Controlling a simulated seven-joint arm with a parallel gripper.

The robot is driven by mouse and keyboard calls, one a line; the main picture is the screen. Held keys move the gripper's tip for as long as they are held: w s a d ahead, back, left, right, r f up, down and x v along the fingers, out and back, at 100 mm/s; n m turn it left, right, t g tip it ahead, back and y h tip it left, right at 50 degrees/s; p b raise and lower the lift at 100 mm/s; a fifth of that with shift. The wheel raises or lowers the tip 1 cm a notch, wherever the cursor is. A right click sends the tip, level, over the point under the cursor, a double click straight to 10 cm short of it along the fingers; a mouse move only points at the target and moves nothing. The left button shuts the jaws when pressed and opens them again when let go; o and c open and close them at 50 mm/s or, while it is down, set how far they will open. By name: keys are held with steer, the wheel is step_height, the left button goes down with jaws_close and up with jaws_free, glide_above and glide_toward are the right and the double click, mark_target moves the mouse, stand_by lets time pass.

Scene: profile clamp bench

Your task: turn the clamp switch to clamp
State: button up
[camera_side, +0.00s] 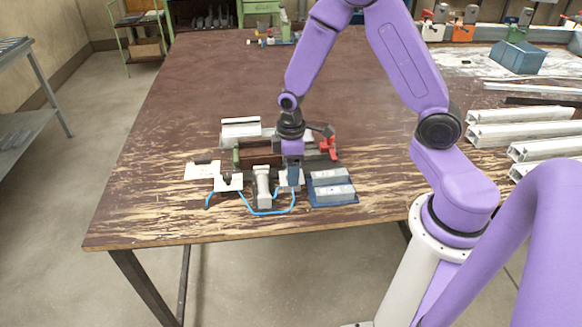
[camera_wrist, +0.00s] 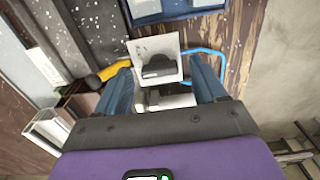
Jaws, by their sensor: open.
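The switch in the wrist view is a white square plate with a dark half-round knob (camera_wrist: 158,67). In the side view its white box (camera_side: 297,184) is partly hidden behind my gripper. My gripper (camera_side: 292,180) points down over this box, at the front of the clamp fixture (camera_side: 255,155). In the wrist view my gripper (camera_wrist: 160,72) is open, with one blue finger on each side of the knob. Gaps show between the fingers and the knob. I cannot tell the fingertip height above the plate.
A second white box with a dark top (camera_side: 228,182) stands to the left, past a grey upright part (camera_side: 263,187). A blue hose (camera_side: 265,213) loops in front. A blue tray (camera_side: 333,201) with grey blocks lies close on the right. The front table strip is clear.

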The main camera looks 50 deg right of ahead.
steer(key=shift+f, duration=0.15)
steer(key=shift+c, duration=0.3)
steer(key=c, duration=1)
steer(key=shift+m, duration=0.4)
steer(key=m, duration=0.5)
steer(key=shift+m, duration=0.3)
steer(key=m, duration=0.5)
steer(key=shift+m, duration=0.4)
steer(key=o, duration=1.1)
steer(key=shift+c, duration=0.2)
